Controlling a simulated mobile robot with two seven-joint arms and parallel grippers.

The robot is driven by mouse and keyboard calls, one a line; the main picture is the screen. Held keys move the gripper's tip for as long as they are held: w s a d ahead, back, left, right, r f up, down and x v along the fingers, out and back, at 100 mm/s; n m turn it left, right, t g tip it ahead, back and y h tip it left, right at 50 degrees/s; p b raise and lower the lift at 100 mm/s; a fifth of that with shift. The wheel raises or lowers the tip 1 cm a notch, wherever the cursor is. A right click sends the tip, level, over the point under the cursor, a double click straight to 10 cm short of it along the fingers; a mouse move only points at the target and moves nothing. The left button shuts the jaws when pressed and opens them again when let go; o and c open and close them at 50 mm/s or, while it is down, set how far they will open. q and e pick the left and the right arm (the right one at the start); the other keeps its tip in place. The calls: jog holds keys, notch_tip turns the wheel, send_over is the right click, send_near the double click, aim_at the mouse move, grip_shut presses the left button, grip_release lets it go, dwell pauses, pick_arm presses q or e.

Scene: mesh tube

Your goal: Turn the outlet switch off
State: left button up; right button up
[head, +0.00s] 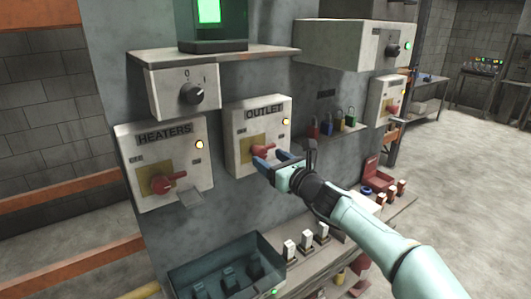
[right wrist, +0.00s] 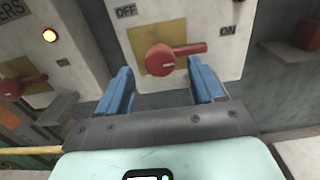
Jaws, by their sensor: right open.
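The outlet box (head: 275,112) is a pale panel labelled OUTLET on the grey column, with a lit yellow lamp at its right. Its red rotary switch (right wrist: 165,58) sits on a yellow plate, and its handle points right, toward the ON label (right wrist: 228,31). The OFF label (right wrist: 126,11) is at the upper left. My right gripper (right wrist: 161,83) is open, its blue fingers either side of and just short of the switch, not visibly gripping it. In the head view the right gripper (head: 264,158) partly covers the switch. My left gripper is not in view.
The heaters box (head: 147,150) with a similar red switch and lit lamp is just left. A dial box (head: 183,90) is above it. A shelf with a dark bin (head: 224,270) and white-and-black switches is below.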

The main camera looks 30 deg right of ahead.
aim_at(266, 150)
jog(key=shift+w+a+p, duration=0.15)
jog(key=shift+w+p, duration=0.2)
jog(key=shift+w, duration=1.1)
jog(key=c, duration=1.1)
jog(key=shift+o, duration=0.2)
